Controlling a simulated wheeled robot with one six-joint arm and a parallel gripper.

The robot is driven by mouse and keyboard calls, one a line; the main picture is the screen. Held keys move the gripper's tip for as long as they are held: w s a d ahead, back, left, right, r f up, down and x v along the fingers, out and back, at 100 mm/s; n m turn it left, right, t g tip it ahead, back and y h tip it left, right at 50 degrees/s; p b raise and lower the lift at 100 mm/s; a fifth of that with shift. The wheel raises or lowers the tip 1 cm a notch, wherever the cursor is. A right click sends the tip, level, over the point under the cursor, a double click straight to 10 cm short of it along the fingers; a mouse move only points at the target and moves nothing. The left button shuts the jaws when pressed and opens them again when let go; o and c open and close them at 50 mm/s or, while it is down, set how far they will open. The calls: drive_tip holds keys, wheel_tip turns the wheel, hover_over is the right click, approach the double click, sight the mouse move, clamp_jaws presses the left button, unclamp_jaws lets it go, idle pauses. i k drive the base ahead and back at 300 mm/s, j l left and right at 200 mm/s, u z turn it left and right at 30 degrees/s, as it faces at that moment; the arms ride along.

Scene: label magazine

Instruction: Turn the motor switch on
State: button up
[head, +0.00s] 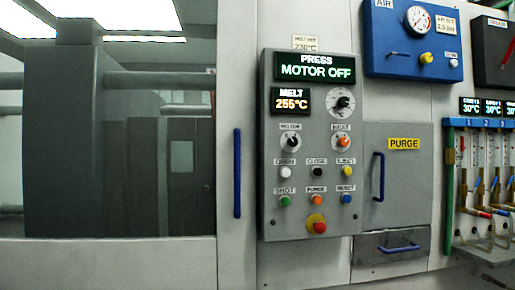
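The grey control panel (270,180) is on the machine front at the middle of the head view. Its upper display (315,68) reads "PRESS MOTOR OFF". The motor switch (290,142) is a dark rotary knob on a white dial, under a small blurred label that seems to read "MOTOR". Its exact pointing is too small to tell. My gripper is not in view.
Beside the motor switch is a similar orange knob (343,141) labelled HEAT. A larger black dial (342,102) is above it. Coloured buttons and a red mushroom button (319,227) are below. Blue handles (237,173) and (379,177) stick out on either side.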

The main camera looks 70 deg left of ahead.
sight(292, 141)
drive_tip(key=u, duration=2)
